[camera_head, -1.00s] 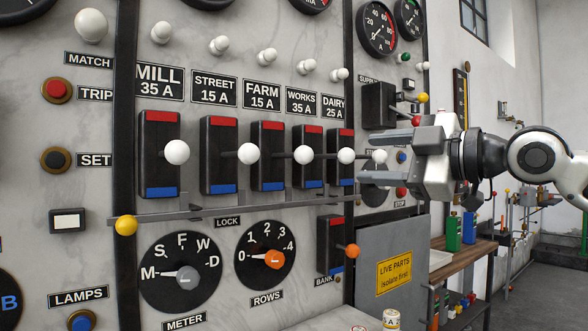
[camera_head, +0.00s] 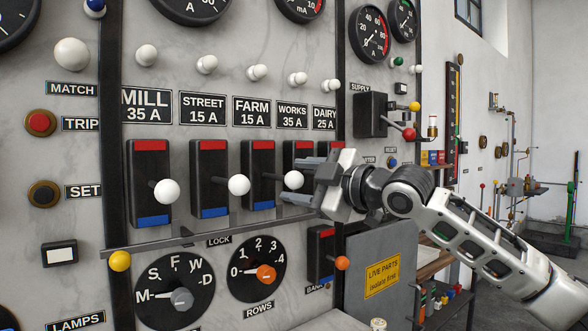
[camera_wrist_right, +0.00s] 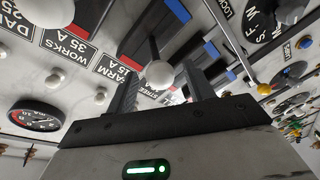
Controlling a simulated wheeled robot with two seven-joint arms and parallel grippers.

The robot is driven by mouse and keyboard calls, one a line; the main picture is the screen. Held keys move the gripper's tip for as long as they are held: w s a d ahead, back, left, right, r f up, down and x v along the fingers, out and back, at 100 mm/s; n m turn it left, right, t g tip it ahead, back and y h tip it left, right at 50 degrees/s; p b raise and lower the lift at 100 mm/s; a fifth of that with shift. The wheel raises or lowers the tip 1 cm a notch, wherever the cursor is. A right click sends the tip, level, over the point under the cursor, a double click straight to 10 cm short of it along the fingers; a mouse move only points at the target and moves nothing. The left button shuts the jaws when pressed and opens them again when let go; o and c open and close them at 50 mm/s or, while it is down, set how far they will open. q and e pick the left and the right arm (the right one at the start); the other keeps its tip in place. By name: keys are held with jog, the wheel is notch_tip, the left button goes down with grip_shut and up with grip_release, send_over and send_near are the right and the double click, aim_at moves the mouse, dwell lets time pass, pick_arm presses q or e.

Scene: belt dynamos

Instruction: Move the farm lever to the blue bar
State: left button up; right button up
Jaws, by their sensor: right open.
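The farm lever (camera_head: 293,180) has a white ball knob on a dark stalk. It sticks straight out from the middle of its black switch plate, between the red bar (camera_head: 258,146) above and the blue bar (camera_head: 260,205) below. My right gripper (camera_head: 306,181) is open at this knob, coming from the right. In the right wrist view the white knob (camera_wrist_right: 160,72) shows between the two fingers, near their tips; whether a finger touches it I cannot tell. My left gripper is not in view.
The works switch (camera_head: 298,150) is partly behind my gripper. A grey lock bar (camera_head: 150,246) runs below the switches, with a yellow knob (camera_head: 120,261) at its left end.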

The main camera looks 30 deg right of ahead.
jog(key=shift+x, duration=0.95)
